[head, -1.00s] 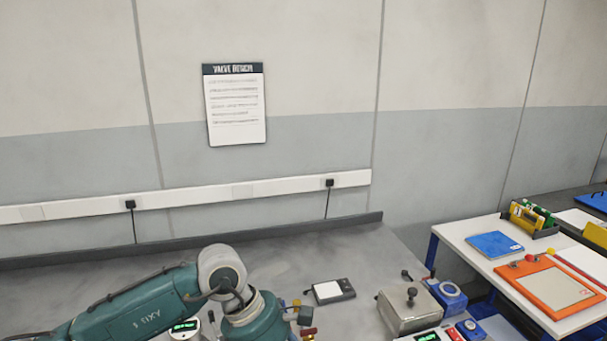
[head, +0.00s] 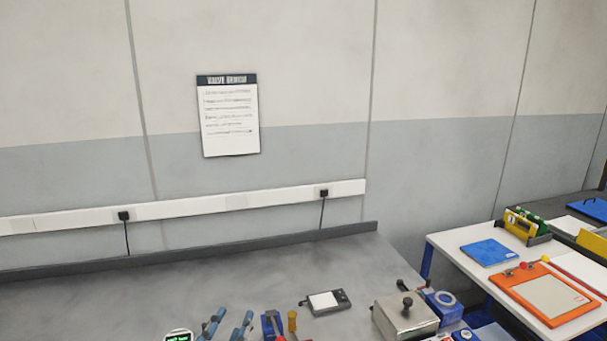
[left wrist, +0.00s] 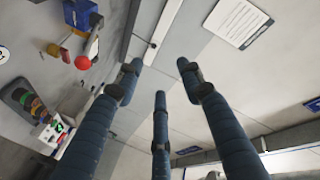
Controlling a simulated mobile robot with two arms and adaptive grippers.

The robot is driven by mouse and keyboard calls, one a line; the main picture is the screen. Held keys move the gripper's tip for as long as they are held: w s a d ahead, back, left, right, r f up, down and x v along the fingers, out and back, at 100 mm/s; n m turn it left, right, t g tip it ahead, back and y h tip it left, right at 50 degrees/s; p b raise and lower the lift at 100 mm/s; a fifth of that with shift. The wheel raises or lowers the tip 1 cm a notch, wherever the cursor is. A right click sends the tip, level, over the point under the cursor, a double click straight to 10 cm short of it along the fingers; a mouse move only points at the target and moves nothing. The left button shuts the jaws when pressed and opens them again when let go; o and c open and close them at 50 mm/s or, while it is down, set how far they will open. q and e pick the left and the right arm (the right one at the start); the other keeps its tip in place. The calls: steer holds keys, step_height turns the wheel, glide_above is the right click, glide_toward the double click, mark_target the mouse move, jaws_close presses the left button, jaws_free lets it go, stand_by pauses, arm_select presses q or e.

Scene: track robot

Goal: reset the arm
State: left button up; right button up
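My left gripper (head: 231,319) shows at the bottom edge of the head view, only as blue finger ends over the grey bench (head: 110,303). In the left wrist view its three blue fingers (left wrist: 158,80) are spread apart with nothing between them, so it is open and empty. The rest of my left arm is out of the head view. My right arm and gripper are in neither view.
Close right of the fingers stand a blue fitting (head: 270,326) and a yellow-topped part (head: 292,321). A small device (head: 325,302) and a metal box with a knob (head: 405,318) lie further right. A white table (head: 447,252) holds an orange board (head: 545,296).

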arm_select(q)
steer(key=s+a+f+n+g+y, duration=0.1)
steer(key=s+a+f+n+g, duration=0.15)
steer(key=s+f, duration=0.4)
steer(key=s+a+f+n+g+y, duration=0.1)
steer(key=s+a+f+n+g, duration=0.2)
steer(key=f, duration=0.6)
steer(key=s+a+f+g, duration=0.1)
steer(key=s+f+g, duration=0.35)
steer(key=s, duration=0.45)
steer(key=s+f+g, duration=0.3)
steer(key=s+f, duration=0.2)
steer(key=s, duration=0.4)
step_height(320, 180, down, 27)
steer(key=s+g, duration=0.2)
steer(key=s, duration=0.1)
steer(key=s+a+f, duration=0.3)
steer(key=s+f, duration=1.1)
steer(key=s, duration=0.2)
steer(key=shift+a+f+g+h, duration=0.15)
steer(key=shift+f+g+h, duration=0.15)
steer(key=shift+f+g, duration=0.1)
steer(key=shift+s, duration=0.1)
